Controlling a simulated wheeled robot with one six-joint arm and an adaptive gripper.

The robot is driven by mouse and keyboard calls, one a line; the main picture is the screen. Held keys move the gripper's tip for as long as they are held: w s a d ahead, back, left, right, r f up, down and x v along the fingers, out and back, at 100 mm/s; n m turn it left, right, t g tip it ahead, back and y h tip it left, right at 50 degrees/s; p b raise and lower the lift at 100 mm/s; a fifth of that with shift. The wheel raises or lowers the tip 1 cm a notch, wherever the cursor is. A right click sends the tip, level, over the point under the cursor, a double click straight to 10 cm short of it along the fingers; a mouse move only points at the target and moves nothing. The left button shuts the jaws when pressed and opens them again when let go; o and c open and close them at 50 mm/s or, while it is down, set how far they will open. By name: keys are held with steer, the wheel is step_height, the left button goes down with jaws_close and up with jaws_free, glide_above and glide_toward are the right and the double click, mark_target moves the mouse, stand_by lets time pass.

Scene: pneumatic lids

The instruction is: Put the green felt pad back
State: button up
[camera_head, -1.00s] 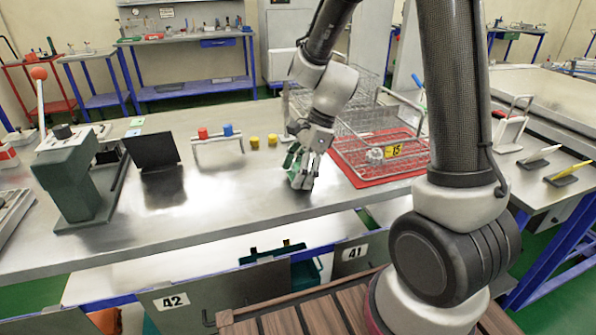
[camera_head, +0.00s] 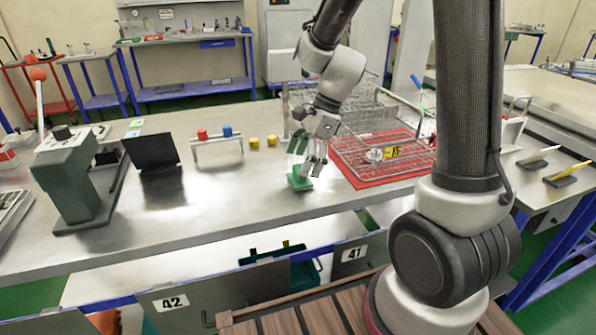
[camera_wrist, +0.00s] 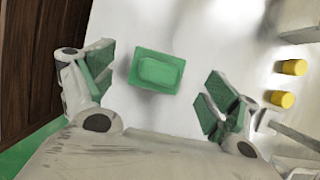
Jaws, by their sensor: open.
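The green felt pad (camera_head: 299,183) lies on the steel bench top, a little left of the red mat. In the wrist view the pad (camera_wrist: 157,71) is a green square with a raised smaller block in its middle, lying just beyond the fingers. My gripper (camera_head: 306,158) hangs just above and behind the pad in the head view. In the wrist view my gripper (camera_wrist: 158,85) has its green-padded fingers wide apart, with nothing held between them. The pad appears apart from both fingers.
A wire basket (camera_head: 350,160) tagged 15 stands on a red mat (camera_head: 372,182) to the right. Two yellow caps (camera_head: 263,142) and a rack with red and blue knobs (camera_head: 217,145) stand behind left. A green press (camera_head: 75,180) stands far left. Bench space left of the pad is clear.

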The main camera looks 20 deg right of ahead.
steer(key=v, duration=0.8)
steer(key=s+d+r+n+t+h, duration=0.2)
steer(key=s+d+r+n, duration=0.2)
steer(key=s+n, duration=0.5)
steer(key=s+d+r+n+t+h, duration=0.2)
steer(key=s+d+r+n, duration=0.1)
steer(key=s+d+n, duration=0.4)
steer(key=shift+s+r+n+h, duration=0.35)
steer(key=shift+s+n, duration=0.65)
steer(key=shift+s, duration=0.5)
